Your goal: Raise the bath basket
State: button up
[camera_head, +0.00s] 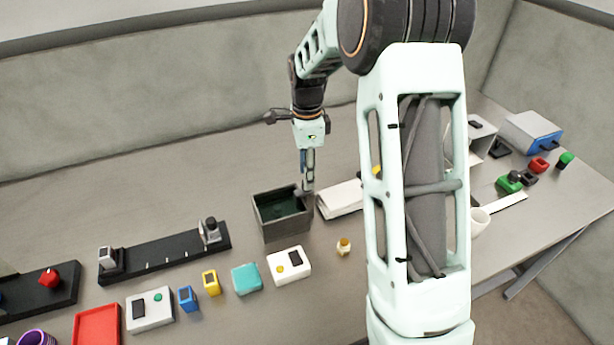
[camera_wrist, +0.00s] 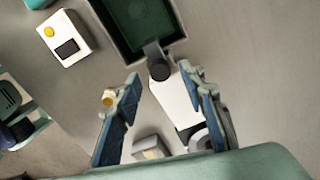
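The bath (camera_head: 268,226) is a dark grey open box standing on the bench in the head view. Its inside is dark green, and the basket (camera_wrist: 135,15) cannot be told clearly from the liquid there. In the wrist view the bath wall (camera_wrist: 104,18) shows at the top. A grey bracket with a round black knob (camera_wrist: 159,69) sticks out at the bath's near edge. My gripper (camera_head: 308,186) points down at the bath's right edge. In the wrist view its fingers are apart, with the knob in line between the fingertips; contact cannot be told.
A white block (camera_head: 340,199) lies right of the bath. A white box with a yellow button (camera_head: 290,264) and a teal block (camera_head: 247,279) stand in front. A small amber-topped item (camera_head: 344,247) is nearby. A black rail (camera_head: 165,254) lies left. Behind the bath the bench is clear.

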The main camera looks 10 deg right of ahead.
jog(key=shift+f, duration=1.15)
grip_shut()
